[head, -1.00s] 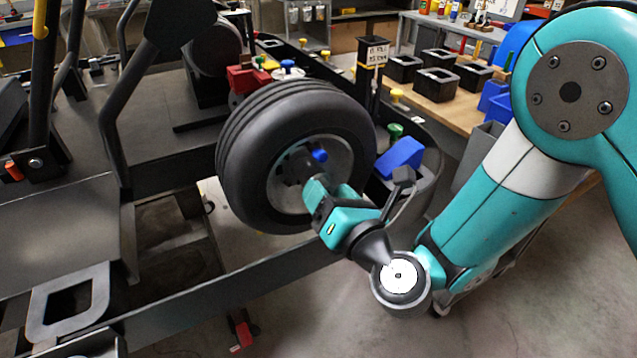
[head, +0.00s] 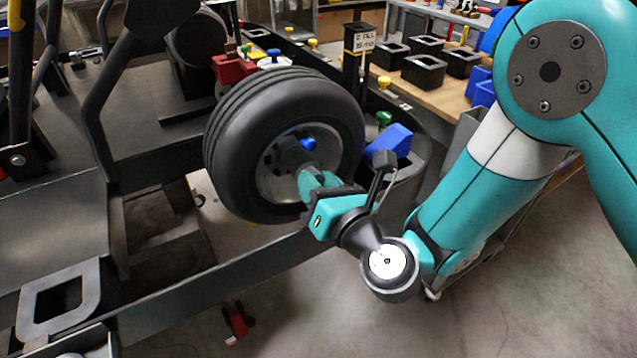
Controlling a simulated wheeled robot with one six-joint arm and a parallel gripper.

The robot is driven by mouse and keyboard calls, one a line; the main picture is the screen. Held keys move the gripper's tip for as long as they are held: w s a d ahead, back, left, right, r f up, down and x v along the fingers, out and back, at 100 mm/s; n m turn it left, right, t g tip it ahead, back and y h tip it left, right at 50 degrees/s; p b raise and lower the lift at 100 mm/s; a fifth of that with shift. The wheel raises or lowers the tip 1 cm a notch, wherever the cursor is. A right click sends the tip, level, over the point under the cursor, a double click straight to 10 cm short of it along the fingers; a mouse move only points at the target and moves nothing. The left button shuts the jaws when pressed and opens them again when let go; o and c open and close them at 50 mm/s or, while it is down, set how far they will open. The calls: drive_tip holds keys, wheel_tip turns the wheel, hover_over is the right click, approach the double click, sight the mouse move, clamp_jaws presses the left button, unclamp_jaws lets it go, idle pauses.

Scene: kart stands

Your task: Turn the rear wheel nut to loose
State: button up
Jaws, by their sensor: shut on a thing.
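The rear wheel (head: 235,140) is a black tyre with a grey rim, mounted on the dark kart frame (head: 225,268). A blue part (head: 308,144) shows on the hub, at the upper right of its centre.
A blue angled block (head: 388,141) and a green knob (head: 384,119) sit just right of the wheel. A red block (head: 232,68) stands behind it. A wooden bench (head: 440,95) with black bins (head: 426,71) is at the back right. Open floor (head: 500,290) lies lower right.

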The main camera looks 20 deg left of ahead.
drive_tip(key=m+p, duration=0.4)
drive_tip(key=m, duration=1.3)
drive_tip(key=m+p, duration=0.5)
drive_tip(key=m, duration=1.1)
drive_tip(key=shift+s+f+m, duration=0.15)
drive_tip(key=shift+s+m, duration=0.05)
drive_tip(key=shift+m, duration=0.2)
drive_tip(key=shift+f, duration=0.1)
idle(0.5)
drive_tip(key=o, duration=0.9)
drive_tip(key=shift+w, duration=0.1)
